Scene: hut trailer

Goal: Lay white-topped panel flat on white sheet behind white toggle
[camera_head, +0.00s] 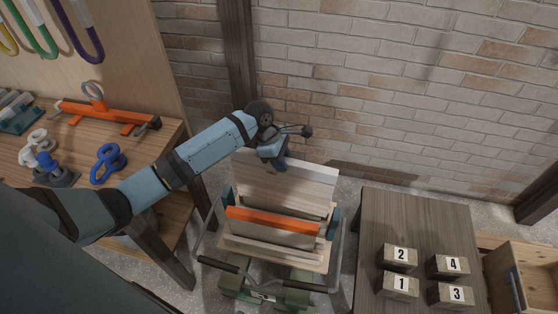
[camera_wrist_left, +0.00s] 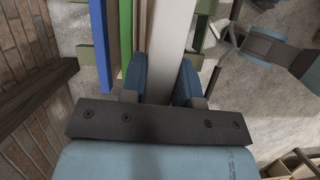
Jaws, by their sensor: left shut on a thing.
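My left gripper (camera_head: 273,158) is shut on the top edge of a pale, white-topped panel (camera_head: 290,184) at the back of a rack. In the left wrist view, the white top (camera_wrist_left: 173,38) runs between the two blue fingers (camera_wrist_left: 166,88). The panel stands tilted, and I cannot tell whether its lower edge is clear of the rack. A white toggle-like piece (camera_head: 36,138) sits on the wooden bench at the left. I cannot make out a white sheet. My right gripper is not in view.
An orange-topped panel (camera_head: 272,221) stands in the rack in front of the held panel. Blue (camera_wrist_left: 100,40) and green (camera_wrist_left: 125,35) strips run beside it in the wrist view. An orange tool (camera_head: 105,114) and blue shackle (camera_head: 107,163) lie on the bench. Numbered blocks occupy the right table (camera_head: 415,222).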

